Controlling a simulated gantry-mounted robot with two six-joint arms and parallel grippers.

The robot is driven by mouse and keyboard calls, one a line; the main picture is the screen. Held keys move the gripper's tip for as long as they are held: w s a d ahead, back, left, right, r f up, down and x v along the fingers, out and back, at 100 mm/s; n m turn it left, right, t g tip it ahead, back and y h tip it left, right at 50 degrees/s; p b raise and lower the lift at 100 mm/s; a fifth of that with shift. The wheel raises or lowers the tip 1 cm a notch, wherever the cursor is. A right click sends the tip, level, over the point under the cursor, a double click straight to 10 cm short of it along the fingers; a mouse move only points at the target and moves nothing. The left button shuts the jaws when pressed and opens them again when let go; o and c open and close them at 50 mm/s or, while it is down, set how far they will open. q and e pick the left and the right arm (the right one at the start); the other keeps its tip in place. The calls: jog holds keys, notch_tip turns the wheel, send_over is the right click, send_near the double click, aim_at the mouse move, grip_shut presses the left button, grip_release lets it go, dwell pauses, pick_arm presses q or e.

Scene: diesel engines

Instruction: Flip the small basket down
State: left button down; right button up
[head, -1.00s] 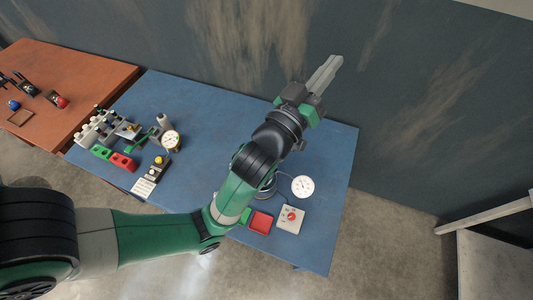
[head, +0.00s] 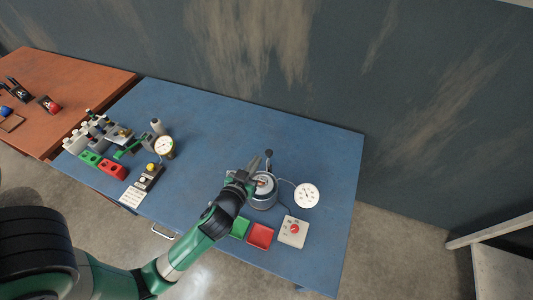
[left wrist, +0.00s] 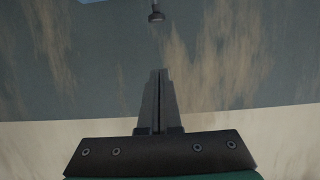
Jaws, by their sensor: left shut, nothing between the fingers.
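My left gripper (head: 256,163) is shut and empty. It is over the left rim of a round silver pot (head: 264,202) on the blue table. In the left wrist view its closed fingers (left wrist: 159,75) point up the picture. A dark knob on a thin stem (head: 269,154) stands just behind the pot, right of the fingertips; a dark knob (left wrist: 156,16) also shows beyond the fingers in the left wrist view. The pot's inside is partly hidden by my gripper, and I cannot make out a small basket clearly. My right gripper is not in view.
A white dial gauge (head: 306,195) and a box with a red knob (head: 293,231) are right of the pot. Red (head: 260,235) and green (head: 239,227) trays lie in front. Several engine parts fill the table's left side. The back middle of the blue table (head: 228,120) is clear.

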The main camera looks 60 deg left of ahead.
pick_arm(q)
send_over(267, 153)
notch_tip(267, 153, down, 3)
jog(key=f, duration=0.2)
jog(key=s+d+f+b, duration=0.1)
jog(key=shift+d+f, duration=0.1)
jog(key=shift+w+f, duration=0.1)
jog(key=shift+f, duration=0.25)
notch_tip(267, 153, down, 7)
jog(key=b, duration=0.7)
jog(key=shift+b, duration=0.4)
jog(key=shift+r, duration=0.15)
